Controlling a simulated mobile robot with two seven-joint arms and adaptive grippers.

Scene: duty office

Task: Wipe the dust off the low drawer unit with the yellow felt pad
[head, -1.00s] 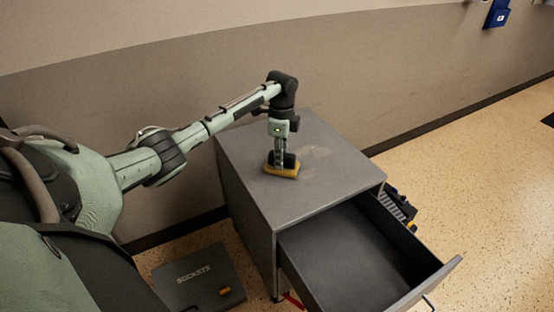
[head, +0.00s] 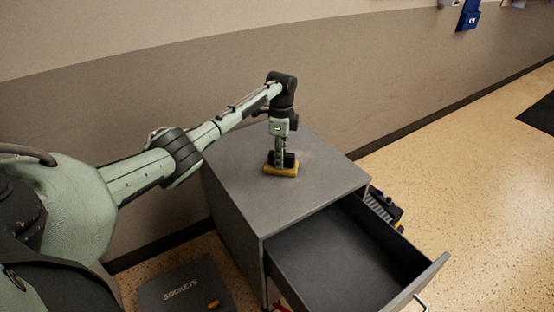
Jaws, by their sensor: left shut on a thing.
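The low drawer unit (head: 240,190) is a grey metal box against the wall, with its top drawer (head: 350,255) pulled out and empty. My left gripper (head: 281,162) points down over the unit's top, shut on the yellow felt pad (head: 282,171). The pad appears to lie flat on the top, left of and partly over a faint pale dust patch (head: 306,156). The gripper and pad hide part of the surface behind them. My right gripper is not in view.
A dark case marked SOCKETS (head: 185,290) lies on the floor left of the unit. A dark object with yellow parts (head: 384,207) is on the floor to the right, partly hidden by the drawer. Open floor (head: 470,190) lies farther right. A blue wall holder (head: 469,15) hangs upper right.

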